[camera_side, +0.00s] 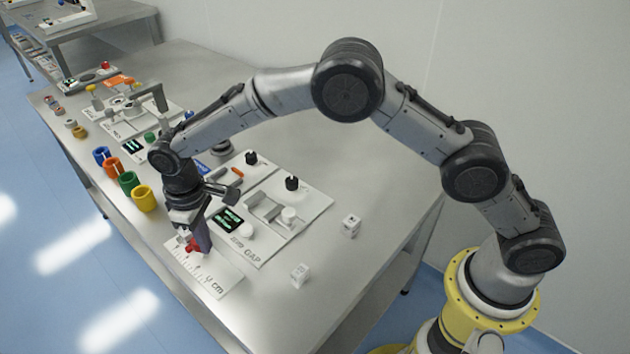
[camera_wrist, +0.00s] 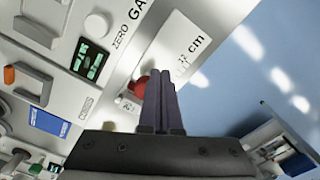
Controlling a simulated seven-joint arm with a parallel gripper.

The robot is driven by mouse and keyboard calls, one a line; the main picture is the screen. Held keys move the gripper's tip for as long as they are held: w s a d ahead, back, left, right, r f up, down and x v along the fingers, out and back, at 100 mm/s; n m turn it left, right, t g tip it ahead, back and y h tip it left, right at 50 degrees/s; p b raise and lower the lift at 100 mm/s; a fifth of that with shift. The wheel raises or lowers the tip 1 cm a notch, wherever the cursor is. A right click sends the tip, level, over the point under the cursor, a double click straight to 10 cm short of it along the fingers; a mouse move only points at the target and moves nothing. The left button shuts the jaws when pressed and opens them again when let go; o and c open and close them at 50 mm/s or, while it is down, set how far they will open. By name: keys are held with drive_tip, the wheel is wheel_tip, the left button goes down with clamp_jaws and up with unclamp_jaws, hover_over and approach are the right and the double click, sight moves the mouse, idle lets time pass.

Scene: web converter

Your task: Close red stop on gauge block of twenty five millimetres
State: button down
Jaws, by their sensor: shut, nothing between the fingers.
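The red stop (camera_side: 192,245) sits on the white ruler plate marked "cm" (camera_side: 222,280) at the table's front edge. My gripper (camera_side: 205,249) is shut and empty, pointing down right beside the red stop; I cannot tell whether it touches it. In the wrist view the red stop (camera_wrist: 138,87) shows just left of my gripper's closed fingers (camera_wrist: 158,75), which hide part of the ruler plate (camera_wrist: 178,45). A small white block (camera_side: 300,275) stands on the table right of the plate. Another white block (camera_side: 351,225) stands farther right. Their marks are too small to read.
The GAP panel (camera_side: 305,213), with knobs and a green display (camera_side: 228,220), lies just behind the ruler plate. Blue, orange, green and yellow cups (camera_side: 144,198) line the left edge. The table (camera_side: 330,285) is clear around the two white blocks.

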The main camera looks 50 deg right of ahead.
drive_tip(key=shift+r, duration=2.15)
drive_tip(key=s+d+r+m+t+y, duration=0.1)
drive_tip(key=s+d+r+m+t, duration=0.15)
drive_tip(key=d+r, duration=0.75)
drive_tip(key=s+d+r+m+t, duration=0.1)
drive_tip(key=s+d+r, duration=0.2)
drive_tip(key=d+r, duration=0.65)
drive_tip(key=s+d+r+t, duration=0.2)
drive_tip(key=s+d+r, duration=0.3)
drive_tip(key=s, duration=0.4)
drive_tip(key=s+d+f+m, duration=0.1)
drive_tip(key=s+f, duration=0.3)
drive_tip(key=s, duration=0.4)
drive_tip(key=s+d+f+m+h, duration=0.1)
drive_tip(key=s+f, duration=0.3)
drive_tip(key=s, duration=0.4)
drive_tip(key=shift+s+d+f, duration=0.25)
drive_tip(key=shift+d, duration=0.55)
